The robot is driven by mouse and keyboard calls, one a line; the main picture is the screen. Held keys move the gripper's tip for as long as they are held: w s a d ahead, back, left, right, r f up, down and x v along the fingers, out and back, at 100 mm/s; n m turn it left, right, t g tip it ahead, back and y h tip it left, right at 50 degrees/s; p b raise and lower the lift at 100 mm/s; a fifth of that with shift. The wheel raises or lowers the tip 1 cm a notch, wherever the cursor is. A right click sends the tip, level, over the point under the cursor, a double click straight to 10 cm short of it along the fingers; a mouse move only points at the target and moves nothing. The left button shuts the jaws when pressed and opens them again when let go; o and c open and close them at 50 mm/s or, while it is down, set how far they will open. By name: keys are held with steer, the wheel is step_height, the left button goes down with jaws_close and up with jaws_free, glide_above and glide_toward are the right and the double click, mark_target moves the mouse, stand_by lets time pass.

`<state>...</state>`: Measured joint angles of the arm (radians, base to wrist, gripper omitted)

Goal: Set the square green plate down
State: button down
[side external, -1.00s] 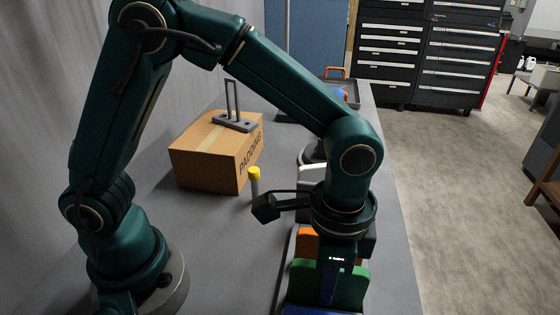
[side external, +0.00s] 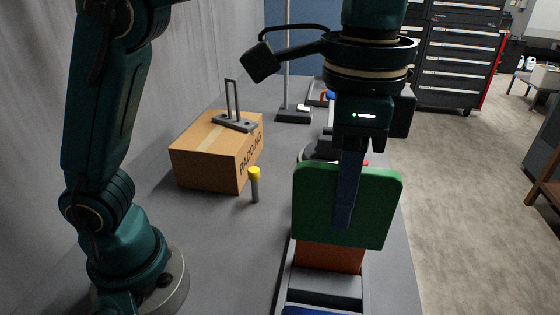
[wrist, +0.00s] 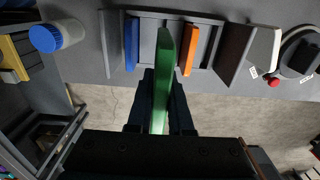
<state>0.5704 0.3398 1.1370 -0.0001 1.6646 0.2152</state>
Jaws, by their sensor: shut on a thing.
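The square green plate (side external: 315,205) is held upright, lifted above the slotted rack (side external: 342,286). My gripper (side external: 344,215) points down and is shut on the plate, one finger showing across its face. In the wrist view the plate (wrist: 160,75) shows edge-on between my fingers (wrist: 160,100), over the rack (wrist: 205,17). There, a blue plate (wrist: 131,43) stands to its left and an orange plate (wrist: 188,49) to its right. The orange plate (side external: 330,256) also shows below the green plate in the side view.
A cardboard box (side external: 212,155) marked PADDING carries a grey stand with an upright loop. A yellow-topped post (side external: 254,183) stands near the box. In the wrist view a blue-capped jar (wrist: 57,37) and a grey bin (wrist: 48,140) are at left.

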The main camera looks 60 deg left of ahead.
steer(key=w+a, duration=0.3)
steer(key=a, duration=0.7)
steer(key=w+a, duration=0.3)
steer(key=a, duration=0.7)
steer(key=shift+w+d+f, duration=0.45)
steer(key=shift+d+f, duration=1.45)
steer(key=shift+f, duration=0.75)
steer(key=shift+w+d+f, duration=0.5)
steer(key=shift+d+f, duration=1.35)
steer(key=shift+f, duration=0.8)
steer(key=shift+w+d+f, duration=0.45)
steer(key=shift+d+f, duration=1.45)
steer(key=shift+f, duration=0.75)
steer(key=shift+f, duration=0.15)
steer(key=c, duration=0.8)
jaws_free()
steer(key=shift+c, duration=0.2)
